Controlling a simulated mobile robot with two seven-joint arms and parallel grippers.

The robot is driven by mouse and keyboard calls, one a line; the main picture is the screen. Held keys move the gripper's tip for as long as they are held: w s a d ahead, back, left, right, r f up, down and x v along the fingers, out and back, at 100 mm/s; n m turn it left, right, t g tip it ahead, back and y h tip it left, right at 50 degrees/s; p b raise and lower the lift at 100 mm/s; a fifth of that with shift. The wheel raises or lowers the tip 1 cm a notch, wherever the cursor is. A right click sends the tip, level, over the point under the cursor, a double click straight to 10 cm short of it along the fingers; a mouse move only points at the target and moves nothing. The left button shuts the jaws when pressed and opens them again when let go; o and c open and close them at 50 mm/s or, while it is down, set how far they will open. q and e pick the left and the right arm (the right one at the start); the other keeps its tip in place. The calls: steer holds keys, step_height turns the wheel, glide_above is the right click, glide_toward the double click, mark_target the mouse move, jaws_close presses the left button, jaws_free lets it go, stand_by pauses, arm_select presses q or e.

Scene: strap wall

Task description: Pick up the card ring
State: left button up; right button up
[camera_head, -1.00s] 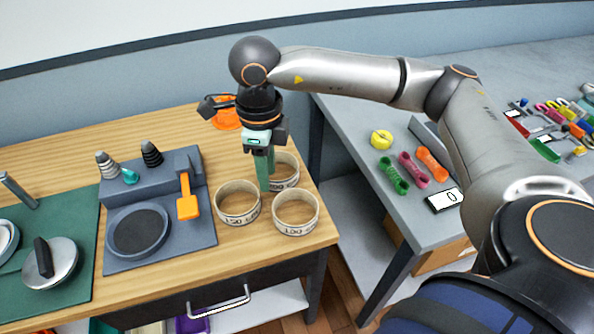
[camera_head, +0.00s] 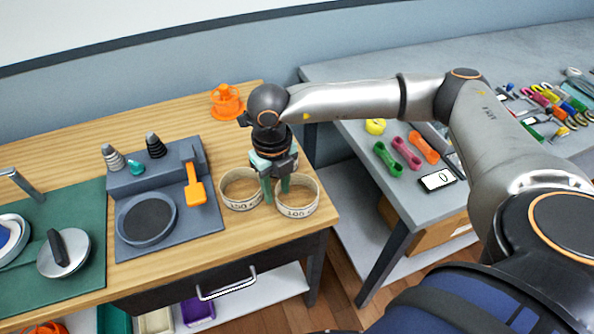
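Several pale card rings with printed lettering stand at the right end of the wooden table. The left ring (camera_head: 240,206) and the front right ring (camera_head: 298,211) show clearly. The ring behind them is almost wholly hidden by my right gripper. My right gripper (camera_head: 276,193) points down with its two green fingers apart. The fingertips are low, at the left side of the front right ring, with one finger between the two front rings. I cannot tell whether they touch the ring. My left gripper is not in view.
An orange object (camera_head: 227,103) is at the table's back. A grey bench (camera_head: 400,205) with colourful small items stands right, across a gap.

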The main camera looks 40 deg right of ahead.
mark_target(280, 202)
steer(key=f+p, duration=0.1)
steer(key=f, duration=0.4)
steer(key=shift+d+f, duration=0.15)
steer(key=shift+d, duration=0.05)
jaws_close()
stand_by(0.4)
